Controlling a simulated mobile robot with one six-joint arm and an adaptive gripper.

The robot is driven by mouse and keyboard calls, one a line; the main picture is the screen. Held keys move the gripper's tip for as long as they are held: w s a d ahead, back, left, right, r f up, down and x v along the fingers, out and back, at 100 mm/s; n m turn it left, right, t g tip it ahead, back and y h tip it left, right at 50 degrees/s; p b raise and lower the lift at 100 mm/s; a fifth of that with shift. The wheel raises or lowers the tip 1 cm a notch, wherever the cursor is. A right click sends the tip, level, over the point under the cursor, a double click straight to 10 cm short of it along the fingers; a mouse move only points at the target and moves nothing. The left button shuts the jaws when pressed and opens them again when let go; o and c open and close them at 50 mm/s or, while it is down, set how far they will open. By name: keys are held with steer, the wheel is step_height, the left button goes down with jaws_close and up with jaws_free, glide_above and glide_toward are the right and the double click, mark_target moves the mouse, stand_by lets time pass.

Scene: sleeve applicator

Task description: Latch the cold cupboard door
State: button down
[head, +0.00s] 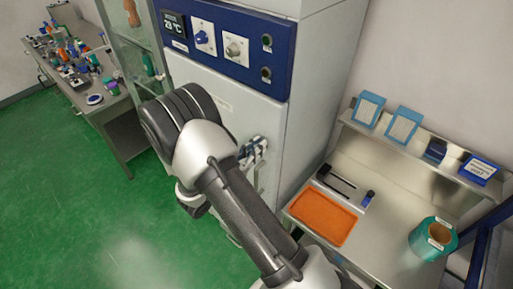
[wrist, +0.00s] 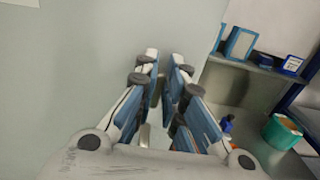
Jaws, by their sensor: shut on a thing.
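The cold cupboard (head: 322,75) is a tall white cabinet with a blue control panel (head: 228,42) across its front. Its pale door (head: 205,80) lies below the panel and fills the left of the wrist view (wrist: 75,75). My gripper (head: 256,150) is at the door's right side, and my arm hides much of the door. In the wrist view my gripper (wrist: 163,72) has its blue-padded fingers close together, shut on a slim part at the door, apparently its handle, mostly hidden between them. I cannot tell whether the latch is engaged; the door looks about flush with the cupboard.
A steel bench to the right holds an orange tray (head: 323,214) and a teal tape roll (head: 432,238). Blue boxes (head: 404,124) stand on its shelf. A glass-doored cabinet (head: 135,45) and a cluttered table (head: 115,107) stand left. Green floor (head: 80,200) is open at left.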

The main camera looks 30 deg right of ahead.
steer(key=m+b, duration=0.3)
steer(key=b, duration=0.2)
steer(key=s+f+m+b, duration=0.1)
steer(key=m+b, duration=0.3)
steer(key=b, duration=0.1)
steer(key=m+b, duration=0.4)
steer(key=b, duration=0.1)
steer(key=shift+s+d+f+b, duration=0.2)
steer(key=shift+d+f+b, duration=0.05)
steer(key=shift+b, duration=0.1)
steer(key=m+b, duration=0.2)
steer(key=b, duration=0.1)
steer(key=m+b, duration=0.2)
steer(key=b, duration=0.2)
steer(key=shift+s+f+b, duration=0.15)
steer(key=shift+f+b, duration=0.15)
steer(key=m+b, duration=0.2)
steer(key=b, duration=0.2)
steer(key=shift+m, duration=0.3)
steer(key=shift+r+b, duration=0.1)
steer(key=shift+b, duration=0.2)
steer(key=c, duration=1.7)
jaws_free()
